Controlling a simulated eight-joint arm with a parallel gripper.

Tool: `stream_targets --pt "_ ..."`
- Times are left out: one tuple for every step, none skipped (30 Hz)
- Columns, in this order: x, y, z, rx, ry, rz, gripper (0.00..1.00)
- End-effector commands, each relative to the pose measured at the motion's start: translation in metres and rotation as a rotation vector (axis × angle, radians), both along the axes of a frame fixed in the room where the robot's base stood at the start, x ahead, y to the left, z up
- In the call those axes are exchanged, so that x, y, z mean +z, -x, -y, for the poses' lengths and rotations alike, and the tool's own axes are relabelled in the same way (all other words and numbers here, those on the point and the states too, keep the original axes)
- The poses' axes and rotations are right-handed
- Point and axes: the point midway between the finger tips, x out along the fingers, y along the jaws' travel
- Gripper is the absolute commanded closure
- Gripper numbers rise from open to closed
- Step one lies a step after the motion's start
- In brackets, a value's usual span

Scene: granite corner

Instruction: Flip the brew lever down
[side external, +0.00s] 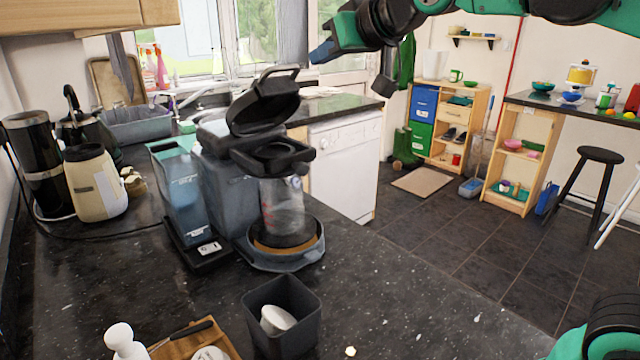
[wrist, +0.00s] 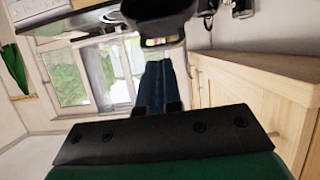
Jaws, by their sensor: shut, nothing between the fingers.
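The coffee machine (side external: 222,185) stands on the dark counter in the side external view, a blue-grey body with a black brew head (side external: 272,156). Its black lid with a looped handle, which I take for the brew lever (side external: 265,104), is raised and tilted up above the head. A clear container (side external: 283,212) is under the head on the round base. My gripper (side external: 322,53) is above and to the right of the raised lever in the picture, apart from it. Its blue fingers are together and empty, also in the wrist view (wrist: 153,86). A dark rounded part shows ahead of them there; I cannot tell what it is.
A teal-and-grey box-shaped unit (side external: 180,190) stands left of the machine. A dark bin (side external: 282,316) with a white item stands in front, near a wooden board (side external: 196,343). A wooden wall cabinet (side external: 90,14) hangs at upper left.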

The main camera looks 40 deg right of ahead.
Motion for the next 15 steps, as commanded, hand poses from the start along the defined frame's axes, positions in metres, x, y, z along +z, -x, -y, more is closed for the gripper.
stream_targets --pt "0.017 -0.006 -0.002 0.006 -0.001 0.041 1.00" --pt "0.026 -0.008 -0.003 0.009 -0.001 0.064 1.00" --pt "0.036 -0.011 -0.004 0.012 -0.003 0.089 1.00" --pt "0.042 -0.012 -0.004 0.015 -0.004 0.104 1.00" --pt "0.046 -0.013 -0.005 0.016 -0.004 0.117 1.00" --pt "0.051 -0.014 -0.006 0.018 -0.005 0.129 1.00" --pt "0.053 -0.014 -0.006 0.019 -0.005 0.135 1.00" --pt "0.055 -0.015 -0.006 0.020 -0.005 0.139 1.00" --pt "0.056 -0.015 -0.006 0.020 -0.005 0.142 1.00" --pt "0.056 -0.015 -0.006 0.020 -0.005 0.143 1.00" --pt "0.056 -0.015 -0.006 0.020 -0.005 0.143 1.00" --pt "0.055 -0.015 -0.006 0.020 -0.005 0.142 1.00" --pt "0.055 -0.015 -0.006 0.020 -0.005 0.142 1.00" --pt "0.055 -0.015 -0.006 0.020 -0.005 0.142 1.00" --pt "0.055 -0.015 -0.006 0.020 -0.005 0.141 1.00"
